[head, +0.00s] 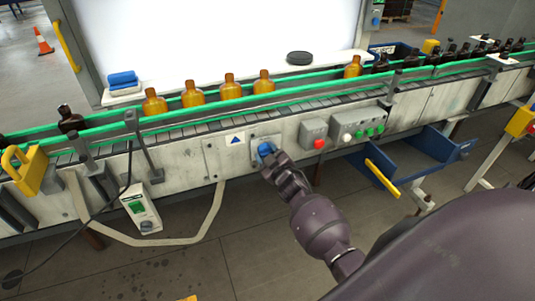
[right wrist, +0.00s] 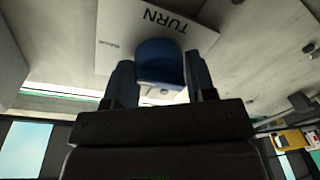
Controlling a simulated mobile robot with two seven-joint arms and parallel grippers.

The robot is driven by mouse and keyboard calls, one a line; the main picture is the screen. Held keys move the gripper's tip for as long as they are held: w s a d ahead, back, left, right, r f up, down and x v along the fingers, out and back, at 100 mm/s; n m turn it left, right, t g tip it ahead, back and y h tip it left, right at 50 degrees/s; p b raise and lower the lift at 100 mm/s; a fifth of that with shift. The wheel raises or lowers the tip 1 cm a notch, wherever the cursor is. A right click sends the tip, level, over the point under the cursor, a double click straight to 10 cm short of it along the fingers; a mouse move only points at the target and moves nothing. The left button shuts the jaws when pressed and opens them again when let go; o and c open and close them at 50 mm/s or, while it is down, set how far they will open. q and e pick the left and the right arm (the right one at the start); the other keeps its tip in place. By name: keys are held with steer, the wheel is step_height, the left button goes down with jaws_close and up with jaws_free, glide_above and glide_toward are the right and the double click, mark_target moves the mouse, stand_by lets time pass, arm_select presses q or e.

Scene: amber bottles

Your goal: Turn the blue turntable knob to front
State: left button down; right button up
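The blue turntable knob (head: 265,149) sits on a pale plate on the front panel of the conveyor. In the right wrist view the knob (right wrist: 160,62) is large, beneath a plate marked "TURN" (right wrist: 165,17) that reads upside down. My right gripper (head: 270,163) is at the knob in the head view and partly covers it. In the right wrist view, the two fingers of my right gripper (right wrist: 161,78) are on either side of the knob, with no clear gap. My left gripper is in neither view.
Amber bottles (head: 231,87) stand on the conveyor between green rails (head: 205,105). A blue bin (head: 428,148) hangs at the right. A switch box (head: 140,208) hangs at the left.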

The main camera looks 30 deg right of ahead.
steer(key=shift+c, duration=0.8)
steer(key=shift+n, duration=0.3)
steer(key=n, duration=0.3)
steer(key=shift+r+n, duration=0.1)
steer(key=shift+n, duration=0.3)
steer(key=n, duration=0.4)
steer(key=shift+g, duration=0.4)
steer(key=n, duration=0.4)
steer(key=shift+h, duration=0.3)
steer(key=n, duration=0.4)
steer(key=shift+g+h, duration=0.3)
steer(key=shift+a+n, duration=0.1)
steer(key=shift+n, duration=0.2)
